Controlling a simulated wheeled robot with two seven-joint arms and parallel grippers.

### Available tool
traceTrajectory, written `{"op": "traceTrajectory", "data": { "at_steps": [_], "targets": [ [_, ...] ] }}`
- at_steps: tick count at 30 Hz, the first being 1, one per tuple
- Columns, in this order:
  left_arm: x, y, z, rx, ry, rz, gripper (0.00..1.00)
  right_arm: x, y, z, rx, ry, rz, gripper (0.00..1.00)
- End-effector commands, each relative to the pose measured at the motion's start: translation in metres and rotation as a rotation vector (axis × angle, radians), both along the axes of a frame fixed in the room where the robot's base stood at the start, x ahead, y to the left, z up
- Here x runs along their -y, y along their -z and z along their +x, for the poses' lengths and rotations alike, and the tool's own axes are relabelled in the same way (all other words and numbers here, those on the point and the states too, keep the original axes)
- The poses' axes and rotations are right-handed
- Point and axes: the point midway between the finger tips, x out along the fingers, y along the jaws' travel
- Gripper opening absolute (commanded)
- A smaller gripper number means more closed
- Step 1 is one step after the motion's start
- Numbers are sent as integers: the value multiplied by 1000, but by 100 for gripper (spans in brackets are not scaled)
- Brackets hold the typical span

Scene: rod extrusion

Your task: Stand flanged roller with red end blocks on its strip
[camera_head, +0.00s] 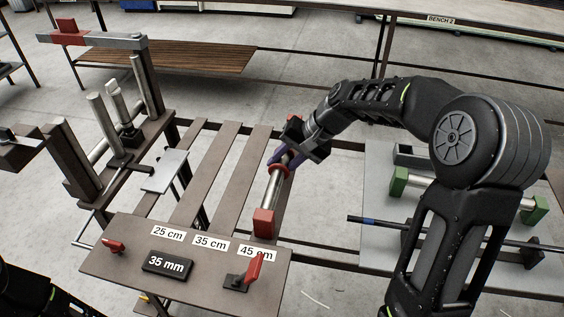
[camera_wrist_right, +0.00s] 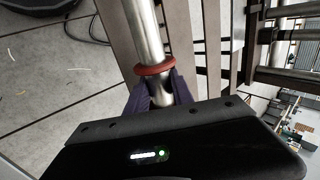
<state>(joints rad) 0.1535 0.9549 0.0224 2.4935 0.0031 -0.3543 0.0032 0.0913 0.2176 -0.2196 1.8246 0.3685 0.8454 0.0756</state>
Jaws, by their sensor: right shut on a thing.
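The flanged roller (camera_head: 273,190) is a silver shaft with a red ring and a red end block (camera_head: 264,222) at its near end. Red also shows at its far end, partly hidden by my right gripper (camera_head: 288,158). My right gripper is shut on the shaft near the far end; in the right wrist view its purple fingers (camera_wrist_right: 154,98) grip just beside the red ring (camera_wrist_right: 155,70). The roller is tilted above the rack's right-hand side, its near block close to the 45 cm label (camera_head: 258,253). Contact with a strip cannot be told. My left gripper is out of view.
The rack's front plate (camera_head: 130,262) carries 25 cm and 35 cm labels, a 35 mm block (camera_head: 167,264) and red clamps (camera_head: 253,270). A roller with green end blocks (camera_head: 398,181) lies on the right-hand table, partly behind my arm. A machine with upright posts (camera_head: 104,118) stands left.

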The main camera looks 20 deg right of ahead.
Motion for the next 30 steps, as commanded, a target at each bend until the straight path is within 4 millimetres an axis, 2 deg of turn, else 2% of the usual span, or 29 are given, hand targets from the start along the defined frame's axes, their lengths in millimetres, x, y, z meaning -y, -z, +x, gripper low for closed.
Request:
{"op": "traceTrajectory", "data": {
  "at_steps": [12, 13, 15, 21, 30],
  "targets": [
    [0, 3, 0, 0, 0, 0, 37, 0, 4, 1, 5, 1, 0, 0],
    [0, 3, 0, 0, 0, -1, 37, 0, 6, 0, 1, 1, -1, 29],
    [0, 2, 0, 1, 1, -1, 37, 0, 5, 0, 1, 1, -1, 35],
    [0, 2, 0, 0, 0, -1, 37, 0, 5, 0, 1, 1, -1, 50],
    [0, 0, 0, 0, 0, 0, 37, 0, 2, 0, 1, 1, -1, 50]
  ]
}}
